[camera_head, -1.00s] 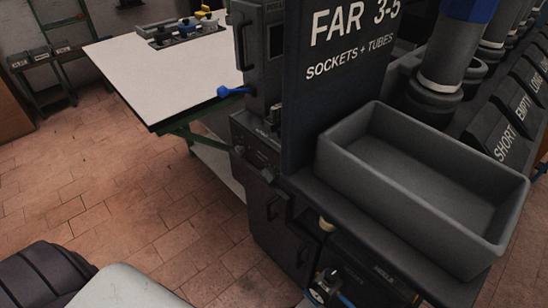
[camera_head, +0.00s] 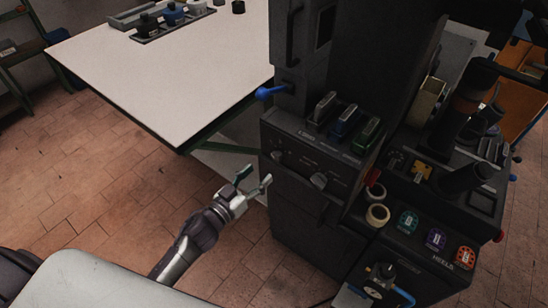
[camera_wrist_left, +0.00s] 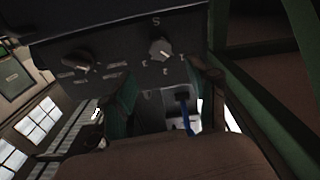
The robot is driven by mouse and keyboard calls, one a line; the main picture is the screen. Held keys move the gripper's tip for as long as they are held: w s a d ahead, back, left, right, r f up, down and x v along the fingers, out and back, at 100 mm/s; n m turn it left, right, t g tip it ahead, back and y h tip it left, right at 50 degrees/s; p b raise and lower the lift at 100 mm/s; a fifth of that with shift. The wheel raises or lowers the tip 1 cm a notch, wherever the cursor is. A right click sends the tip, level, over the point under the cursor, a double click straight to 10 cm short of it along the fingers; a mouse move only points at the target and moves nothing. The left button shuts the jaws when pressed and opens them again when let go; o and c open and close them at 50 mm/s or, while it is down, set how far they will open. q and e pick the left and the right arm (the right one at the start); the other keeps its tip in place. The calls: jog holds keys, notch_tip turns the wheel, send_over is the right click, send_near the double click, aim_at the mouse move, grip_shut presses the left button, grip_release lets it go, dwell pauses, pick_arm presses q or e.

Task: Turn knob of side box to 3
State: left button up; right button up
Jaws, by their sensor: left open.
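The side box (camera_head: 292,144) is a dark box on the near left side of the dark machine. Its slanted front panel carries two knobs. My left gripper (camera_head: 257,176) is open and empty, in front of the panel, apart from both knobs. My right gripper is not in view.
A white-topped table (camera_head: 165,80) stands to the left, with a dark tray of small items at its back. A blue lever (camera_head: 271,92) sticks out above the box. Several coloured tags (camera_head: 436,238) sit on the machine's ledge. The brick floor at left is clear.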

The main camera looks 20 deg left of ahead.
aim_at(275, 158)
pick_arm(q)
jog(key=x, duration=0.6)
jog(key=shift+w, duration=0.35)
jog(key=shift+w+d, duration=0.25)
jog(key=shift+w, duration=0.45)
jog(key=c, duration=0.8)
grip_shut()
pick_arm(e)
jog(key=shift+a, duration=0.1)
